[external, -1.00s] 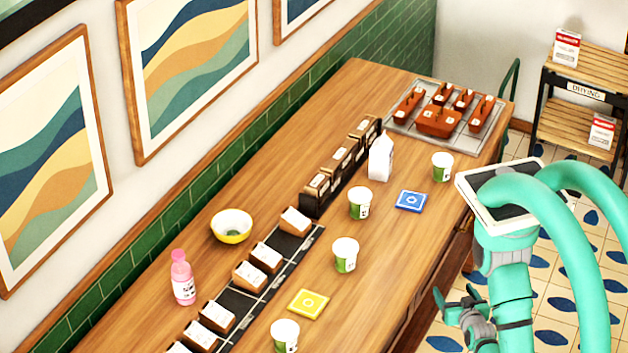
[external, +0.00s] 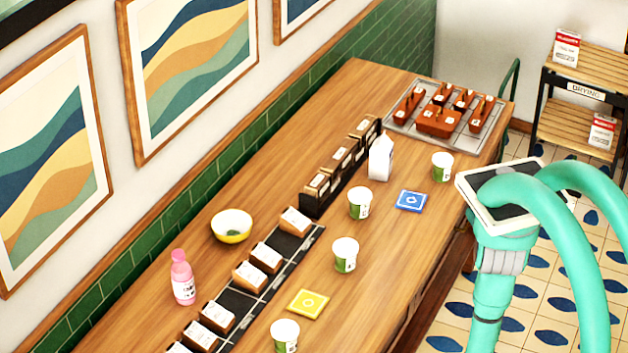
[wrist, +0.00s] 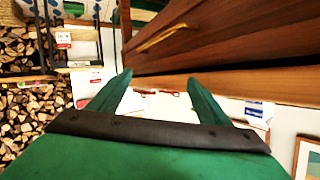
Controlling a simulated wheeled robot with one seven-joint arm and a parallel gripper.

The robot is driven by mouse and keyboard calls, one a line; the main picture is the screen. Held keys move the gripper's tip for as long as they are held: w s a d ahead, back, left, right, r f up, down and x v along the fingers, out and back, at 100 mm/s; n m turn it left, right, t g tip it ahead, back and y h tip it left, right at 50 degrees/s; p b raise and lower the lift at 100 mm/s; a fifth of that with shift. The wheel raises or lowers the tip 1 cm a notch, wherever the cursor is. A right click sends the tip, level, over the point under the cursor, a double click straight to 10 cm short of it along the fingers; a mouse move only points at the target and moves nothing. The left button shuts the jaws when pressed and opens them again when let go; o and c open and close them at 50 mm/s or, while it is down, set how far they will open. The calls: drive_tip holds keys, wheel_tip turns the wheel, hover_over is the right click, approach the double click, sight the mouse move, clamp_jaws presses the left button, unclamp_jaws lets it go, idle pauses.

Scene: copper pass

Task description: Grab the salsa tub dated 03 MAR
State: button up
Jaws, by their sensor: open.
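Several white tubs with green labels stand upright on the wooden counter in the external view: one at the far right (external: 442,167), one behind the blue card (external: 360,204), one in the middle (external: 345,255) and one near the yellow card (external: 285,335). The print on them is too small to read, so I cannot tell which is dated 03 MAR. My gripper (wrist: 160,76) shows in the wrist view with its two green fingers apart and nothing between them. In the external view my arm hangs beside the counter's right side and the gripper is out of sight.
The counter (external: 390,265) also bears a yellow bowl (external: 231,226), pink bottle (external: 182,278), white carton (external: 380,157), blue card (external: 411,201), yellow card (external: 309,304), rows of labelled boxes and a metal tray (external: 400,127). A wooden shelf (external: 575,120) stands at the back right.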

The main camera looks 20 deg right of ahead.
drive_tip(key=w+d+r, duration=0.3)
drive_tip(key=d+r, duration=0.1)
drive_tip(key=n+y, duration=0.3)
drive_tip(key=n, duration=0.2)
approach(438, 158)
drive_tip(key=shift+w+d+f, duration=1)
drive_tip(key=shift+w+d, duration=0.1)
drive_tip(key=x, duration=1)
drive_tip(key=shift+w+a+f, duration=0.2)
drive_tip(key=shift+w+a, duration=0.15)
drive_tip(key=shift+c, duration=0.3)
drive_tip(key=c, duration=1.1)
